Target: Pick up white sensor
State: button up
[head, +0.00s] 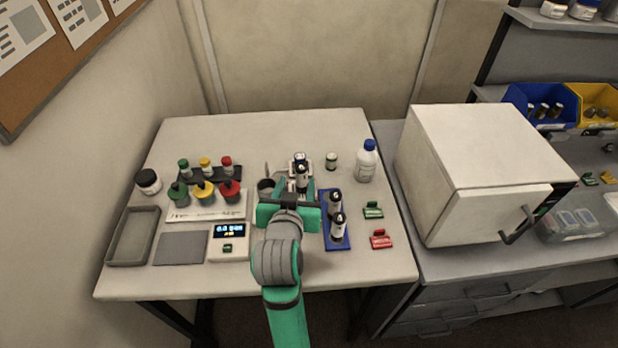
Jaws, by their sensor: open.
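A small white and black cylinder (302,173), which looks like the white sensor, stands upright in a light holder at the back middle of the table. My gripper (301,187) reaches toward it from the front, with its green fingers apart on either side of the cylinder's lower part. I cannot tell whether they touch it. My gripper and wrist hide part of the holder and the table below. Two similar white and black cylinders, a rear one (335,201) and a front one (338,228), stand on a blue rack (333,240) to the right of my gripper.
A dark cup (266,186) stands close left of my gripper. Farther left are a rack with coloured caps (205,168), a scale (229,246) and a grey tray (133,238). A white bottle (366,163) and green and red clips (381,240) are on the right.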

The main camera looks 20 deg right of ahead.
aim_at(303, 174)
jog(key=shift+d+r, duration=0.25)
jog(key=shift+d, duration=0.1)
jog(key=shift+w+d+f, duration=0.1)
jog(key=shift+w+d, duration=0.05)
jog(key=shift+d, duration=0.05)
jog(key=shift+g, duration=0.3)
jog(key=x, duration=0.5)
jog(key=shift+w+r+x, duration=0.1)
jog(key=shift+r+x, duration=0.05)
jog(key=shift+x, duration=1.15)
jog(key=shift+w+r+x, duration=0.1)
jog(key=shift+r+x, duration=0.05)
jog(key=shift+x, duration=1.15)
jog(key=shift+a, duration=0.1)
grip_shut()
